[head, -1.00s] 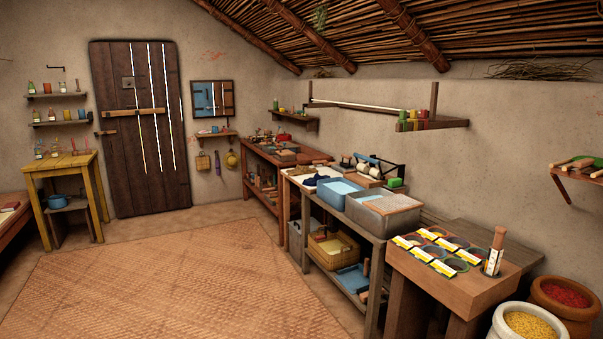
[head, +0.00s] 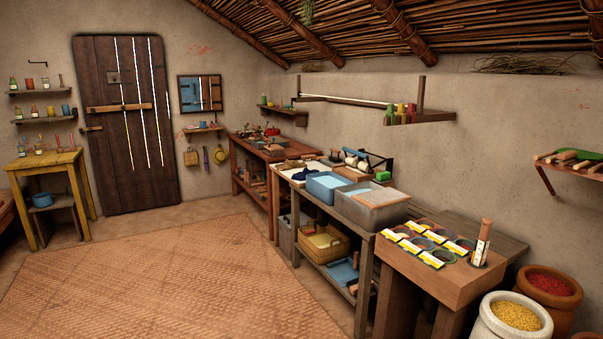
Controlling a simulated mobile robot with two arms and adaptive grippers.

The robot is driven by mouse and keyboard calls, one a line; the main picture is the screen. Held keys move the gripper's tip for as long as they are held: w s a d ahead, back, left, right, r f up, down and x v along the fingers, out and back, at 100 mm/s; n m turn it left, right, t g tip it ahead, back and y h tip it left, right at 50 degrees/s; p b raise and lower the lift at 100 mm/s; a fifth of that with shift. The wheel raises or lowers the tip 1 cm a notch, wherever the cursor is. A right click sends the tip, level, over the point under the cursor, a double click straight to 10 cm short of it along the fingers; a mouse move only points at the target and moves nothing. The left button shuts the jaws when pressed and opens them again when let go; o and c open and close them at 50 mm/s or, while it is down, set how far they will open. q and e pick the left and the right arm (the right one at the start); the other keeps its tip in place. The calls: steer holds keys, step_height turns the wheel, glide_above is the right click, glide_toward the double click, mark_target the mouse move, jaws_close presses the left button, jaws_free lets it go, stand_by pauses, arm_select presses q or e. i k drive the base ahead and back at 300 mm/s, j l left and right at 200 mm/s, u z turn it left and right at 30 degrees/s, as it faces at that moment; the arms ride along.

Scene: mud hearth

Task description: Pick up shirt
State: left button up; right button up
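I cannot make out a shirt for certain. A small dark blue cloth-like bundle (head: 304,174) lies on a pale sheet (head: 287,166) on the long workbench along the right wall. It is too small to tell whether it is a shirt. Neither of my grippers is in view.
The workbench carries a blue basin (head: 328,187) and a grey basin (head: 370,208). A yellow table (head: 45,163) stands left. The woven floor mat (head: 150,285) is clear.

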mark_target(288, 165)
steer(key=i+j+u, duration=0.35)
steer(key=i, duration=1)
steer(key=i+j+u, duration=0.1)
steer(key=i+u, duration=0.25)
steer(key=i, duration=1.05)
steer(key=i+z, duration=0.2)
steer(key=i, duration=0.35)
steer(key=i+j+z, duration=0.2)
steer(key=i, duration=0.3)
steer(key=i+j+z, duration=0.2)
steer(key=i, duration=0.35)
